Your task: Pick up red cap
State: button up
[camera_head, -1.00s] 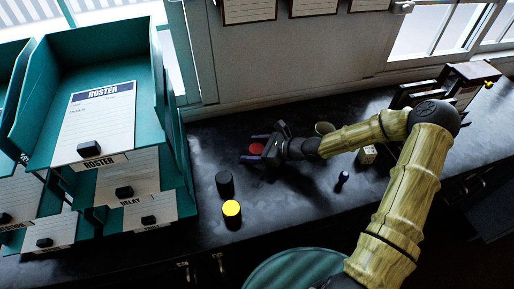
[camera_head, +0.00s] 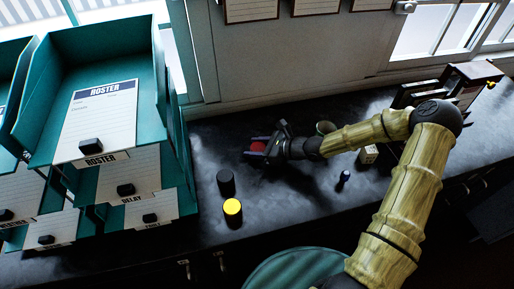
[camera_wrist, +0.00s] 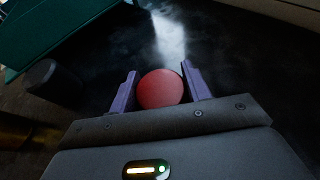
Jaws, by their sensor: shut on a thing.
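The red cap (camera_head: 257,147) is round and sits between the fingers of my gripper (camera_head: 258,148) over the dark counter. In the wrist view the red cap (camera_wrist: 160,89) fills the gap between the two purple fingers of my gripper (camera_wrist: 160,88), which are shut on its sides. I cannot tell whether the cap is touching the counter or held just above it.
A black cylinder (camera_head: 226,183) and a yellow-topped black cylinder (camera_head: 232,209) stand in front and left of my gripper. A teal tray unit (camera_head: 175,150) fills the left. A small dark-blue object (camera_head: 344,177) and a pale block (camera_head: 368,154) are to the right.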

aim_at(256, 146)
notch_tip(256, 146, up, 9)
jog(key=shift+w+f+b, duration=0.1)
jog(key=shift+b, duration=0.6)
jog(key=shift+s+r, duration=0.25)
jog(key=shift+r, duration=0.35)
jog(key=shift+f, duration=0.1)
